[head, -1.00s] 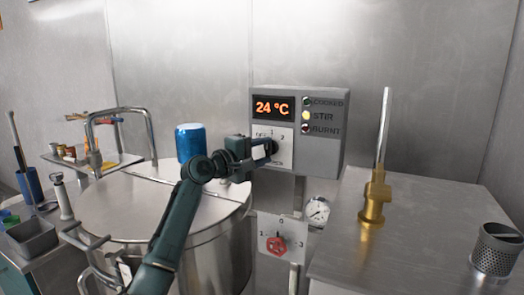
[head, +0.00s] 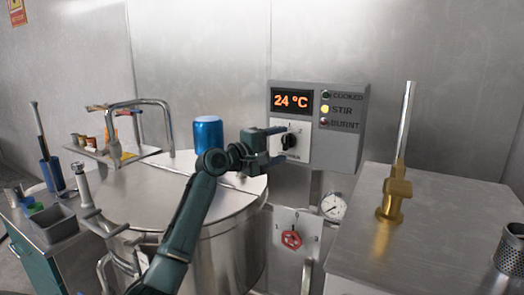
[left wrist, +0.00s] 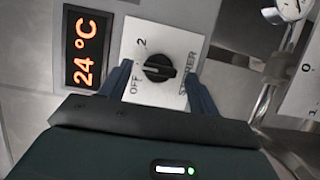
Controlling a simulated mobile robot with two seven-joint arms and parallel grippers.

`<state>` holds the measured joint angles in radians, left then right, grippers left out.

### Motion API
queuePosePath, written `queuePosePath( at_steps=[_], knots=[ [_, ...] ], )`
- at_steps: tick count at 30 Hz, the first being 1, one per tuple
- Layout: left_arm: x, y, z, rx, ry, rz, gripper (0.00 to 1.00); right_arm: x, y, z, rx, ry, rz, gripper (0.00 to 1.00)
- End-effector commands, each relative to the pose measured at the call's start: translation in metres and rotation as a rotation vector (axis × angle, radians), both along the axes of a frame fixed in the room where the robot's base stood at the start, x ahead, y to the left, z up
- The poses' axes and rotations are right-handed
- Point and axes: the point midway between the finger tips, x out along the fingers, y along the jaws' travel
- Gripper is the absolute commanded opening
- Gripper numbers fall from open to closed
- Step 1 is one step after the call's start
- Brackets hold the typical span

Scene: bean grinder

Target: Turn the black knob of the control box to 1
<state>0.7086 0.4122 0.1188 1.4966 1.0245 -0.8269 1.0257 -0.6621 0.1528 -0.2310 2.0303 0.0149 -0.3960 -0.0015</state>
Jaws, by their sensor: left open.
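The control box (head: 350,143) hangs on the wall with a 24 °C display. Its black knob (head: 289,141) sits on a white plate. In the left wrist view the knob (left wrist: 159,68) has its ridge lying roughly left to right, its left end between the OFF and 2 marks; I cannot read a 1 there. My left gripper (head: 276,145) is open just left of the knob, its fingers apart and empty. In the wrist view its fingers (left wrist: 158,84) stand either side of the plate, clear of the knob. My right gripper is not in view.
A large steel kettle (head: 222,238) with a blue cylinder (head: 208,133) on its lid stands below my arm. A red valve knob (head: 291,240) and a gauge (head: 333,206) are under the box. A brass fitting (head: 394,194) stands on the right cabinet (head: 440,235).

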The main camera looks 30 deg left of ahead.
Motion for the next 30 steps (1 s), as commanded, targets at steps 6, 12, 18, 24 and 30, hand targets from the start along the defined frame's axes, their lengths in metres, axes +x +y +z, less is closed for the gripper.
queuePosePath(
  at_steps=[6, 12, 18, 24, 30],
  knots=[
    [-0.04, 0.014, -0.003, 0.006, -0.001, 0.002, 0.62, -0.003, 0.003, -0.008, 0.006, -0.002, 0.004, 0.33],
    [-0.082, 0.029, -0.003, 0.005, 0.0, 0.002, 0.62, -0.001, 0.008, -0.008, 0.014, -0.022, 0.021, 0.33],
    [-0.109, 0.038, -0.002, 0.003, 0.001, 0.0, 0.62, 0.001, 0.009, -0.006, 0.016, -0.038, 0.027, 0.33],
    [-0.118, 0.041, 0.0, 0.002, 0.002, 0.0, 0.62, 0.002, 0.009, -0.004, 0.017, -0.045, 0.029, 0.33],
    [-0.118, 0.041, 0.0, 0.001, 0.001, 0.0, 0.62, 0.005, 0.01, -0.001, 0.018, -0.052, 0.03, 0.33]
  ],
)
